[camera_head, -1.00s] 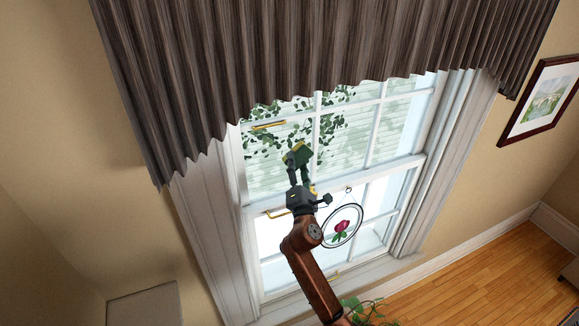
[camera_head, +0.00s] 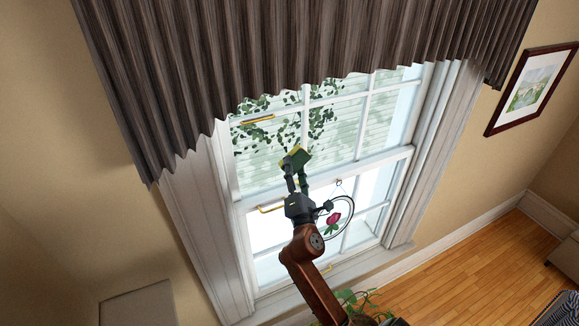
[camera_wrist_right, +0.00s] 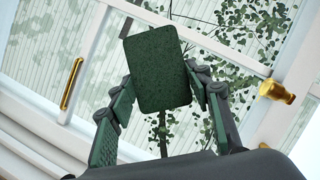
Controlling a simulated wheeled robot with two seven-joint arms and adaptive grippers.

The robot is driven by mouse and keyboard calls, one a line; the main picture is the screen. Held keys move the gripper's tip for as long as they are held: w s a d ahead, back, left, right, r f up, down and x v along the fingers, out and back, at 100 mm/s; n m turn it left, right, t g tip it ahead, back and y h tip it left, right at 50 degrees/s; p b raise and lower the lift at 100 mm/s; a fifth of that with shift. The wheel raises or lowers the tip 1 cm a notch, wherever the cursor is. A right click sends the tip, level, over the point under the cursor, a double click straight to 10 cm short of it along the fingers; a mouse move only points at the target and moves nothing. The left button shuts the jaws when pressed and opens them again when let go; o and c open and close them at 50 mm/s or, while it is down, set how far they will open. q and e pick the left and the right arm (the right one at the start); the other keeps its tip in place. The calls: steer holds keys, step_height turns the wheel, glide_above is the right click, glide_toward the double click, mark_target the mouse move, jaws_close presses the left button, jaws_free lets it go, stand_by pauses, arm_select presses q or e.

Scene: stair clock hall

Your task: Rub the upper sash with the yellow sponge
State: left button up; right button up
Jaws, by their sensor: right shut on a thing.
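The sponge (camera_head: 301,158) is a block with a dark green face and a yellow edge. My right gripper (camera_head: 297,172) is shut on it and holds it up in front of the upper sash (camera_head: 362,128), low on its panes and left of its middle. In the right wrist view the green face of the sponge (camera_wrist_right: 157,66) sits between the two finger pads. I cannot tell if the sponge touches the glass. The upper sash has white bars, and its top is hidden behind the curtain. My left gripper is not in view.
A pleated brown curtain (camera_head: 300,45) hangs over the window top. A ring ornament with a red flower (camera_head: 334,218) hangs before the lower panes, close to my right wrist. Brass handles (camera_head: 257,120) (camera_head: 271,208) sit on the window. A plant (camera_head: 355,301) stands below.

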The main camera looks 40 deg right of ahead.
stand_by(0.3)
steer(key=shift+s+a, duration=0.2)
steer(key=shift+s, duration=0.6)
steer(key=shift+s+a, duration=0.15)
steer(key=shift+s, duration=0.6)
